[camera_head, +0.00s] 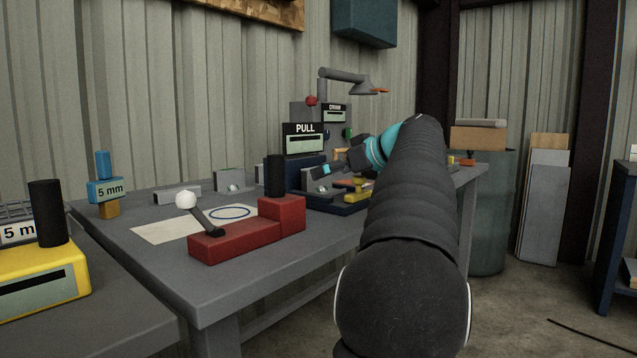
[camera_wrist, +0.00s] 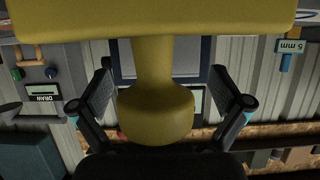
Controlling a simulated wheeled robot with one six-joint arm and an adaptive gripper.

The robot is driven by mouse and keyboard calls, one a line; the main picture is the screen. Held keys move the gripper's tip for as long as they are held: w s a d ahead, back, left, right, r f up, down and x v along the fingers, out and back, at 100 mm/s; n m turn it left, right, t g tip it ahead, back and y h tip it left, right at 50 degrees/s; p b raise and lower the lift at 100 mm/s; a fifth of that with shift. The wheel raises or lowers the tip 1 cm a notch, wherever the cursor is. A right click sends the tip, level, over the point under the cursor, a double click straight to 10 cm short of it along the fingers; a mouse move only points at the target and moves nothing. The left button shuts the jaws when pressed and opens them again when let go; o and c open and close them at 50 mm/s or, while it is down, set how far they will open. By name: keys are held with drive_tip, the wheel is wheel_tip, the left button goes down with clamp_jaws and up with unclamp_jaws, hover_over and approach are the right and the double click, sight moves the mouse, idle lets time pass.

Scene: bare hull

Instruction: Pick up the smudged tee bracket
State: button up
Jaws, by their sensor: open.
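A yellow T-shaped part (camera_wrist: 155,20) fills the top of the upside-down wrist view, with a wide bar, a narrow neck and a rounded knob; it looks like the tee bracket. I cannot make out a smudge on it. My gripper (camera_wrist: 162,70) is open, one finger on each side of the neck and knob, with a visible gap on both sides. In the head view my gripper (camera_head: 324,171) is over the dark blue tray (camera_head: 332,206) on the bench. Small yellow pieces (camera_head: 352,190) show there, partly hidden by my arm.
A red block (camera_head: 235,241) with a white-knobbed lever and black cylinder stands at the bench front. The PULL panel (camera_head: 304,138) and DRAW panel (camera_head: 335,113) stand behind the tray. A blue 5 mm sign (camera_head: 106,191) is at left. The paper's (camera_head: 170,229) area is mostly clear.

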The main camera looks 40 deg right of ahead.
sight(322, 191)
drive_tip(key=x, duration=0.3)
drive_tip(key=c, duration=0.8)
drive_tip(key=shift+c, duration=0.2)
drive_tip(key=shift+r, duration=0.1)
drive_tip(key=shift+r, duration=0.45)
wheel_tip(322, 191, up, 4)
drive_tip(key=shift+f+p, duration=0.15)
drive_tip(key=shift+p, duration=0.6)
drive_tip(key=s+d+r+p, duration=0.1)
drive_tip(key=s+d+r, duration=0.1)
drive_tip(key=s, duration=0.3)
drive_tip(key=s+d+r+p, duration=0.1)
drive_tip(key=s+d+r, duration=0.1)
drive_tip(key=s+r, duration=0.2)
drive_tip(key=shift+s+d, duration=0.25)
drive_tip(key=shift+s, duration=0.6)
